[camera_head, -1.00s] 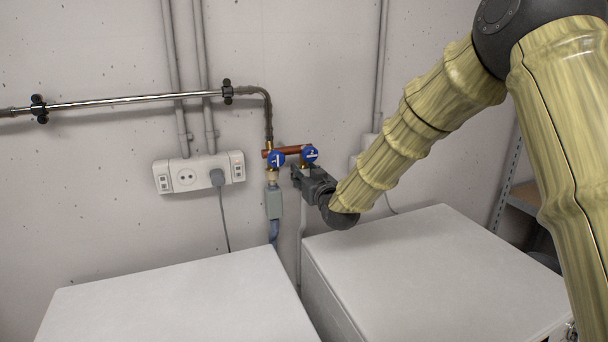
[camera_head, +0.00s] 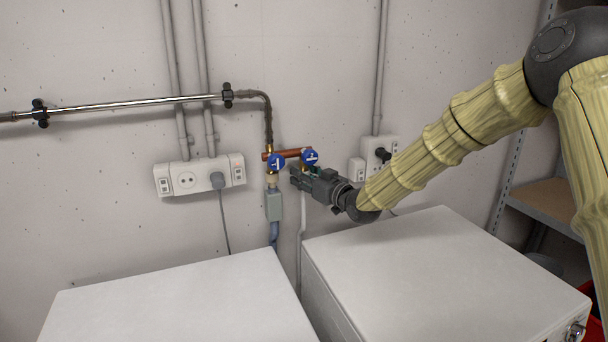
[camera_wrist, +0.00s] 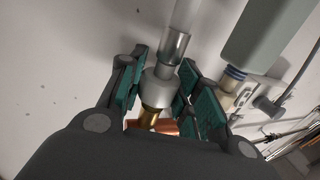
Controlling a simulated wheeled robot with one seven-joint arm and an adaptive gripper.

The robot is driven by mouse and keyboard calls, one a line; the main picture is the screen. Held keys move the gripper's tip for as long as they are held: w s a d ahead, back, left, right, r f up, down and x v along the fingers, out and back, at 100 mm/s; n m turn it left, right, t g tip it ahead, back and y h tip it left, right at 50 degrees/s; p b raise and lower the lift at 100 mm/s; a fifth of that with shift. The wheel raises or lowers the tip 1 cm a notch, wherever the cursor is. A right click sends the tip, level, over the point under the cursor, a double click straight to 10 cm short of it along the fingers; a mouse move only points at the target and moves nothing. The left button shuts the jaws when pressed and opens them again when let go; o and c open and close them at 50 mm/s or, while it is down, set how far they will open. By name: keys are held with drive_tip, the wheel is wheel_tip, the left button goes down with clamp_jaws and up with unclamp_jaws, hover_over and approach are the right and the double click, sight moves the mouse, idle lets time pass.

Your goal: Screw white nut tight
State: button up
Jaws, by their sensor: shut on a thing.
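The white nut (camera_wrist: 160,90) is pale grey-white and sits between the teal-padded fingers of my gripper (camera_wrist: 163,80) in the wrist view. The fingers are shut around it. A clear grey hose end (camera_wrist: 175,46) enters the nut on one side, and a brass fitting (camera_wrist: 149,117) shows on its other side. In the head view my gripper (camera_head: 300,178) is just below the right blue valve handle (camera_head: 310,157), coming in from the right. The nut cannot be made out there. How far the nut is threaded on cannot be told.
A left blue valve handle (camera_head: 276,161) hangs on the same copper pipe (camera_head: 290,152), with a grey hose box (camera_head: 274,206) beneath it, close to my gripper. Two white machine tops (camera_head: 180,300) stand below. Sockets (camera_head: 199,176) are on the wall.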

drive_tip(key=shift+r+n+g+y+p, duration=0.25)
drive_tip(key=shift+n+g+y+p, duration=0.55)
drive_tip(key=shift+g+y+p, duration=0.15)
drive_tip(key=shift+a+f+n+g+y, duration=0.1)
drive_tip(key=shift+f+n+g+y, duration=0.05)
drive_tip(key=shift+n+g+y, duration=0.15)
drive_tip(key=o, duration=0.8)
drive_tip(key=shift+a, duration=0.1)
drive_tip(key=shift+o, duration=0.2)
drive_tip(key=shift+f, duration=0.15)
